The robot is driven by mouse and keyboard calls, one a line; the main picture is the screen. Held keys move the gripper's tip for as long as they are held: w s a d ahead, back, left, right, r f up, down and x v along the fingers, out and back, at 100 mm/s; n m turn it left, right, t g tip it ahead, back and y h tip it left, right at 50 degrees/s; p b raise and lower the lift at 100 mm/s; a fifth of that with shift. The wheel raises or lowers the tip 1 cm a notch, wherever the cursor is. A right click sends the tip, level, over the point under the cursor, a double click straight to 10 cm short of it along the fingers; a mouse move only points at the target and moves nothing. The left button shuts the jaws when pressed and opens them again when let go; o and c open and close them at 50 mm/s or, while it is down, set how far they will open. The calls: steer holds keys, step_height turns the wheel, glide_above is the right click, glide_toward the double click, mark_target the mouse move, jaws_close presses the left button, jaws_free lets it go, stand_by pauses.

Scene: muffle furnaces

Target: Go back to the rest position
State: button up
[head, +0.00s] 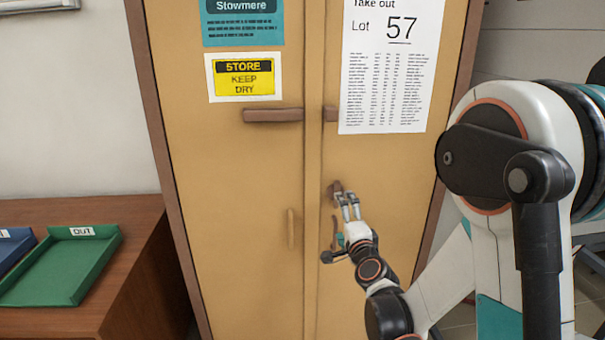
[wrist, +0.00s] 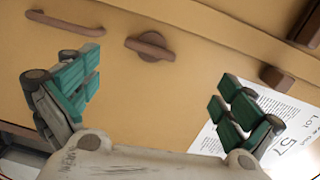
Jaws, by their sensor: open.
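My gripper (head: 348,207) is in front of the right door of a tan two-door cabinet (head: 245,200). In the wrist view my gripper (wrist: 155,98) shows its two green-padded fingers spread wide with nothing between them. A round brown knob (wrist: 150,46) on the cabinet door lies beyond the fingertips and apart from them. In the head view the knob (head: 335,188) is partly hidden by my fingers. Both cabinet doors look shut.
A brown bar (head: 273,115) and a slim vertical handle (head: 291,228) are on the left door. A "Lot 57" sheet (head: 392,65) hangs on the right door. At left, a wooden desk (head: 130,215) bears a green OUT tray (head: 62,268) and a blue tray (head: 14,247).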

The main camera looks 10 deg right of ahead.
steer(key=s+a+r+n+g+y, duration=0.1)
steer(key=s+a+r+n+g, duration=0.15)
steer(key=s+n, duration=0.35)
steer(key=s+a+r+n+g+y, duration=0.1)
steer(key=s+a+r+n+g, duration=0.2)
steer(key=s, duration=0.4)
steer(key=s+d+f+n+g+h, duration=0.1)
steer(key=s+d+n+g, duration=0.1)
steer(key=s, duration=0.9)
steer(key=s+d+f+n+g+h, duration=0.2)
steer(key=s+d+n+g, duration=0.1)
steer(key=s, duration=0.7)
steer(key=shift+s+d+f+n, duration=0.25)
steer(key=shift+s+d+n, duration=0.15)
steer(key=shift+d+n, duration=0.6)
steer(key=shift+a, duration=0.2)
